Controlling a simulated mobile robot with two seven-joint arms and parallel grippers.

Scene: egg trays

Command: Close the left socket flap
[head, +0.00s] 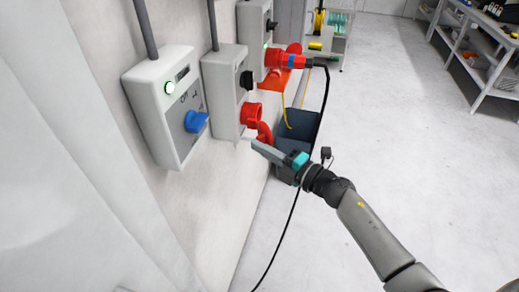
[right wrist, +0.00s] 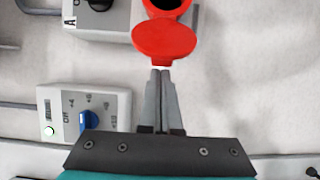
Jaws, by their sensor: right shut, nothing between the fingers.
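The left socket (head: 249,114) is red and sits on the front of a grey wall box. Its red flap (head: 265,134) hangs open below the socket mouth. In the right wrist view the round flap (right wrist: 165,41) hangs under the dark opening of the socket (right wrist: 166,3). My right gripper (head: 256,146) is shut and empty, its fingertips just below the flap. The fingertips (right wrist: 160,72) point up at the flap's lower edge; I cannot tell if they touch it. My left gripper is out of view.
A box with a blue knob (head: 195,121) is left of the socket box. Farther right, a red socket holds a plug (head: 290,61) with a black cable hanging down. A dark bin (head: 297,125) stands below by the wall.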

